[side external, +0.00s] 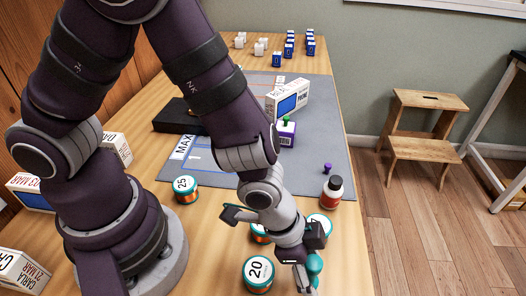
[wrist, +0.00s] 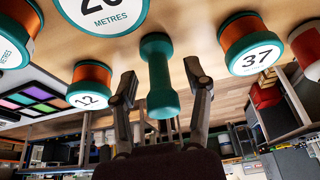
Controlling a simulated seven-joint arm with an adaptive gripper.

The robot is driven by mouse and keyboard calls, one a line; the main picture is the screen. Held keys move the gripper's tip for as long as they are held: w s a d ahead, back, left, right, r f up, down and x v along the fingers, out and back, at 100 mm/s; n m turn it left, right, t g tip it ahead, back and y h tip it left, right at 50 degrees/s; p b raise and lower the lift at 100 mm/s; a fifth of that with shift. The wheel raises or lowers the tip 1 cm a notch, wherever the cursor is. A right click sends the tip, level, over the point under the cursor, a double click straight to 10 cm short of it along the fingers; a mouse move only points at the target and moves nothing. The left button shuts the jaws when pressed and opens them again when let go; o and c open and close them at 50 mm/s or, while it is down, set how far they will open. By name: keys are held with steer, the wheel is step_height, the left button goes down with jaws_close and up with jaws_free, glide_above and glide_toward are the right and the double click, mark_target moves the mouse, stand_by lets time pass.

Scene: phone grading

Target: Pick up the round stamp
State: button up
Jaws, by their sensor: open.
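A teal piece with a round end and a narrower waist, which looks like the round stamp (wrist: 158,72), stands between the fingers of my gripper (wrist: 160,82) in the wrist view. The fingers are open, one on each side, with visible gaps to the stamp. In the side external view the stamp (side external: 315,264) shows in part at the bottom, beside my gripper (side external: 308,268), which points down close to the table. My gripper hides part of the stamp there.
Labelled spools stand close around: one marked 20 (side external: 258,273), one marked 25 (side external: 186,188), and ones marked 12 (wrist: 89,88) and 37 (wrist: 250,46). A red bottle (side external: 331,193) stands behind my gripper. The grey mat (side external: 320,135) has free room near its right edge.

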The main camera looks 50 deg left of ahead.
jaws_close()
stand_by(0.3)
